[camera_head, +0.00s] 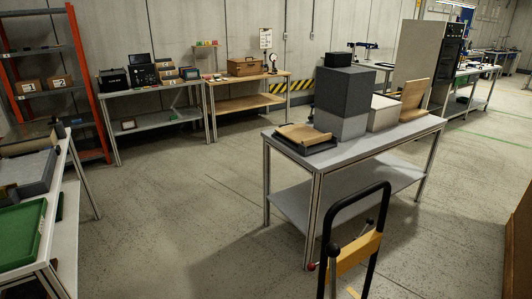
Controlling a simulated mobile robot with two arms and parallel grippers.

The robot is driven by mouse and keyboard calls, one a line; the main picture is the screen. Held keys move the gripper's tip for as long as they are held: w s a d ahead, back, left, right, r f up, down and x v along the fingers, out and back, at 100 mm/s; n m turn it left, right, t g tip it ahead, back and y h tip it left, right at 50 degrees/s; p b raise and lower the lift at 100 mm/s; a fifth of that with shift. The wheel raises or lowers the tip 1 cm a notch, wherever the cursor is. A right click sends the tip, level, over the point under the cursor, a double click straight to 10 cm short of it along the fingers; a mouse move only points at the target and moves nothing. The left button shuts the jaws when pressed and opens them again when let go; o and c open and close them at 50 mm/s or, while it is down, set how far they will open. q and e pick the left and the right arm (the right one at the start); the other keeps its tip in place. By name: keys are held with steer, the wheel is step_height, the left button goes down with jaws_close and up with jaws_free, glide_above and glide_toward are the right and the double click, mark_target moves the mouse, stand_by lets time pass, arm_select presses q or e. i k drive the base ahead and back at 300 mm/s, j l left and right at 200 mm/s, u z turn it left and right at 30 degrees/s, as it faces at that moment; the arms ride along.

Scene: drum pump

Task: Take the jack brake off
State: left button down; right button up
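A black looped jack handle (385,215) rises from the bottom edge, right of centre, in front of the grey table. A yellow-tan panel (360,252) sits between its side bars. A small lever with a red knob (311,266) sticks out on the handle's left side. A dark upright lever (333,256) stands next to it, and another short lever with a dark knob (368,223) shows above the panel. I cannot tell which lever is the brake. The jack's lower part is cut off by the frame. Neither of my grippers shows.
The grey table (400,131) behind the handle bears dark and grey boxes (344,90) and a black tray (292,144). A bench with a green tray (22,232) stands at the left edge. A brown object (519,245) is at the right edge. The floor between bench and handle is clear.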

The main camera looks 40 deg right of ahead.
mark_target(370, 221)
steer(key=i, duration=1.75)
steer(key=i+z, duration=0.1)
steer(key=z, duration=4)
